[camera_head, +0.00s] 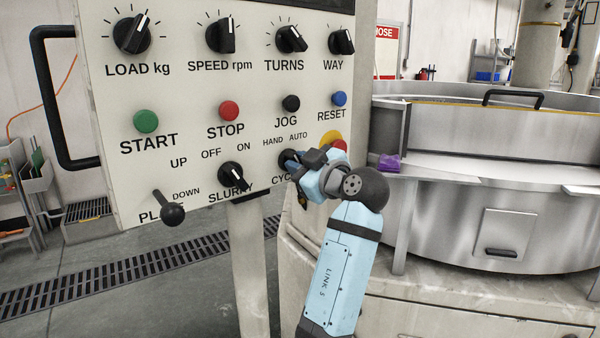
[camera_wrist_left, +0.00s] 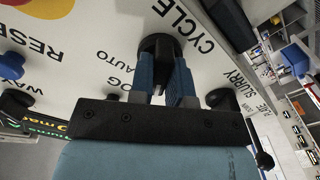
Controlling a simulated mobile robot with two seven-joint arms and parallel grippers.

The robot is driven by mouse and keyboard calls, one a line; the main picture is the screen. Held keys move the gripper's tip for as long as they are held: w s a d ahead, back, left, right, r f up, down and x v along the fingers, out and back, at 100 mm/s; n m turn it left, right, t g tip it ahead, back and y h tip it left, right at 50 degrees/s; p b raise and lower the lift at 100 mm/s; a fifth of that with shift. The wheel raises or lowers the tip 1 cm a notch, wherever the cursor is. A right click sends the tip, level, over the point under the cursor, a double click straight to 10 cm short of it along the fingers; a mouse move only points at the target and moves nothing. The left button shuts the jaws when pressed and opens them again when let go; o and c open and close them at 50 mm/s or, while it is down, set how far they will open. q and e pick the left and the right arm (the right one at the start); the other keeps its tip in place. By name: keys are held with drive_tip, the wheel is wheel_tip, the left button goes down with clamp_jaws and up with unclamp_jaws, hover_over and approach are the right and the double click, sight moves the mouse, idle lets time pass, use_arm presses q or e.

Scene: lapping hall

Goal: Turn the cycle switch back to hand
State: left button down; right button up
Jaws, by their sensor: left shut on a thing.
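The cycle switch is a black round knob (camera_head: 284,158) at the lower right of the cream control panel, with HAND and AUTO printed above it and CYCLE below. My left gripper (camera_head: 292,157) is at this knob and covers much of it in the head view. In the left wrist view the two blue fingers (camera_wrist_left: 164,75) are shut on the black cycle knob (camera_wrist_left: 158,43), one on each side. Which word the knob points to is hidden by the fingers. My right gripper is in neither view.
The slurry knob (camera_head: 232,176) is close left of the cycle switch. The jog button (camera_head: 291,104) is above, and a red button (camera_head: 340,146) on yellow is just right, partly behind my gripper. A plate lever (camera_head: 173,214) sticks out at lower left. A steel machine tub (camera_head: 480,220) stands right.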

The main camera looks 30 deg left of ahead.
use_arm(q)
drive_tip(key=shift+r, duration=0.15)
drive_tip(key=c, duration=1.1)
unclamp_jaws()
